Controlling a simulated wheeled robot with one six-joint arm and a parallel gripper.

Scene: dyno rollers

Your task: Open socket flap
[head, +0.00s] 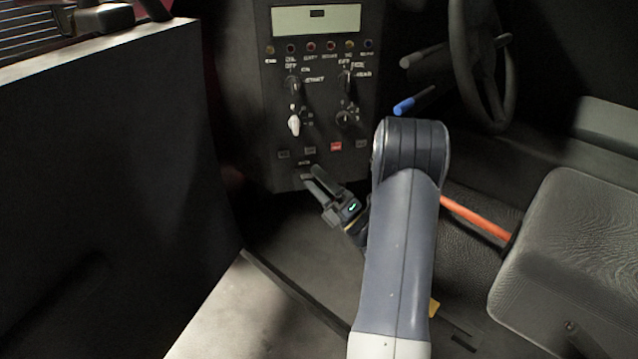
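The dark control panel (262,110) stands at the upper middle of the head view. My gripper (311,177) is at the panel's lower edge, just below a small white label (304,162). Its two dark fingers point up and left toward the panel. They are small and dark against a dark background, so I cannot tell whether they are apart or closed, or whether they touch the panel. The socket flap cannot be made out; the area around the fingertips is dark and partly covered by them.
The panel carries a pale display (316,19), a white knob (294,125), other dark knobs and a red button (336,146). A steering wheel (456,60), a blue-tipped lever (404,106), an orange-red lever (475,218) and a seat (570,250) are to the right. A large dark board (110,190) fills the left.

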